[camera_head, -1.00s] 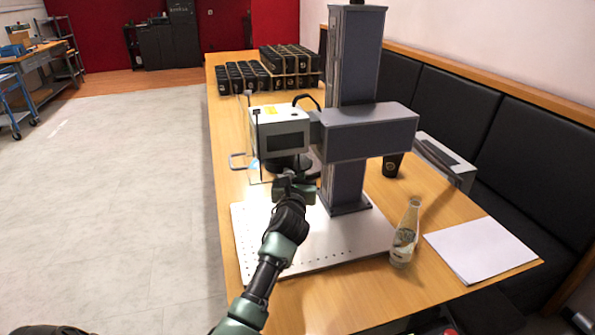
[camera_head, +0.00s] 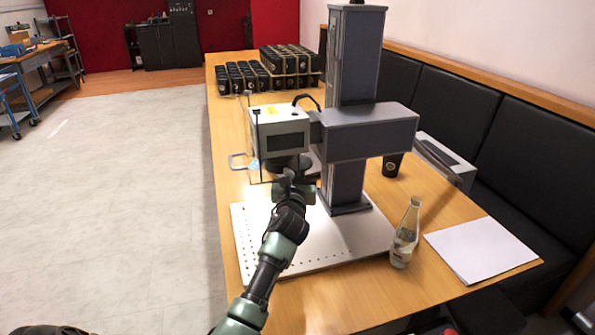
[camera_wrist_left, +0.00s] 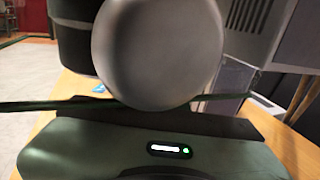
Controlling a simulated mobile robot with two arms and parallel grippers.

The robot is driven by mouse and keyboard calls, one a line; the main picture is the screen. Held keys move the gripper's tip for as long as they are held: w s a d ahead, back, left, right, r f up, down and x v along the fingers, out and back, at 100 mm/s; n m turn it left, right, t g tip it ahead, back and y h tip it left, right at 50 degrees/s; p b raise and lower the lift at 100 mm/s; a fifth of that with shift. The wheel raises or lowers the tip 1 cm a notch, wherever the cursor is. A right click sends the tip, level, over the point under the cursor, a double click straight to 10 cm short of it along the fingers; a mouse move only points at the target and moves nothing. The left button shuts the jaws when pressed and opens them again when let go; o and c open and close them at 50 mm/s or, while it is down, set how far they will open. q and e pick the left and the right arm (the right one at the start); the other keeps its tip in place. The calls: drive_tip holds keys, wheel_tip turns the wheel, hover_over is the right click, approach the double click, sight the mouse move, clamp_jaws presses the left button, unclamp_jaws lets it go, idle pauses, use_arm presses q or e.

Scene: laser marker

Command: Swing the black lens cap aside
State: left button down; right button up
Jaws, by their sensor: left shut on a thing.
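The laser marker's white and grey head (camera_head: 278,135) hangs over its metal base plate (camera_head: 335,245). Its dark lens barrel (camera_head: 280,163) shows under the head, and as a black cylinder (camera_wrist_left: 75,38) in the left wrist view. The black lens cap (camera_head: 304,168) sits just right of the barrel, partly hidden by my gripper. In the left wrist view the round, greyish cap face (camera_wrist_left: 158,50) fills the top middle, beside the barrel. My left gripper (camera_head: 287,180) is shut on the cap, below the head; its fingertips are hard to see. My right gripper is not in view.
The marker's dark column (camera_head: 345,185) stands close right of my left gripper. A glass bottle (camera_head: 405,235), white paper (camera_head: 480,249) and a black cup (camera_head: 392,165) are on the table to the right. Several black cups (camera_head: 245,76) stand at the back. The plate's front is clear.

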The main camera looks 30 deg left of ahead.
use_arm(q)
drive_tip(key=m+h+p, duration=0.1)
drive_tip(key=h+p, duration=0.1)
drive_tip(key=d+m+t+h+p, duration=0.1)
drive_tip(key=m+h+p, duration=0.1)
drive_tip(key=w+d+m+t+h+p, duration=0.1)
drive_tip(key=h+p, duration=0.1)
drive_tip(key=shift+d+m+h, duration=0.1)
drive_tip(key=shift+m+h, duration=0.2)
drive_tip(key=shift+h, duration=0.1)
drive_tip(key=c, duration=1.5)
unclamp_jaws()
drive_tip(key=shift+o, duration=0.2)
drive_tip(key=shift+s, duration=0.1)
